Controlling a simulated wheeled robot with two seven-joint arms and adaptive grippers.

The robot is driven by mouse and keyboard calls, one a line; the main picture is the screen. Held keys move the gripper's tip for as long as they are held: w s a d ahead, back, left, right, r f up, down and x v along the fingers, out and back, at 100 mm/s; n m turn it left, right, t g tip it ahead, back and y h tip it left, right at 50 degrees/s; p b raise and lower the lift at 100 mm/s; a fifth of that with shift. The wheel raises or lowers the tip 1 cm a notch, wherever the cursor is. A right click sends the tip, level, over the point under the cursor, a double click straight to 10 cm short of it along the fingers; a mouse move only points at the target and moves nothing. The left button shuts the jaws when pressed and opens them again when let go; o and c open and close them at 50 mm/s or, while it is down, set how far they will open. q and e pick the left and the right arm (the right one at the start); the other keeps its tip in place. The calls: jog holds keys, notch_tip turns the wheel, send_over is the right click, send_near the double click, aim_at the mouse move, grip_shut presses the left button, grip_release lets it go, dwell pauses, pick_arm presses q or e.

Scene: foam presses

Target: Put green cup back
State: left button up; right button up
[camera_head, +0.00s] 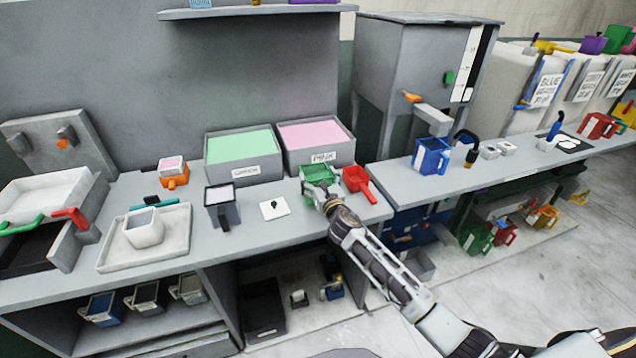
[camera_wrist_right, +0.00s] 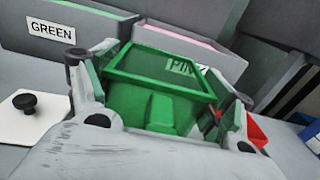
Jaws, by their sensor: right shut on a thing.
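The green cup (camera_head: 317,171) is at the bench in front of the pink bin; its open rim fills the middle of the right wrist view (camera_wrist_right: 160,85). My right gripper (camera_head: 321,190) is shut on the green cup, with one finger on each side of it. I cannot tell whether the cup touches the bench top. My left gripper is in neither view.
A red scoop (camera_head: 358,182) lies close to the right of the cup. Behind stand the pink-filled bin (camera_head: 344,154) and green-filled bin (camera_head: 222,178). A white plate with a black knob (camera_head: 275,208) and grey cup (camera_head: 222,212) are to the left.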

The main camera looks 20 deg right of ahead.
jog(key=shift+f, duration=0.4)
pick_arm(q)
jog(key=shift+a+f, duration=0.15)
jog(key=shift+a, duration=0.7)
pick_arm(e)
jog(key=shift+f, duration=0.1)
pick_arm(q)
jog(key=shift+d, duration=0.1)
pick_arm(e)
jog(key=o, duration=1)
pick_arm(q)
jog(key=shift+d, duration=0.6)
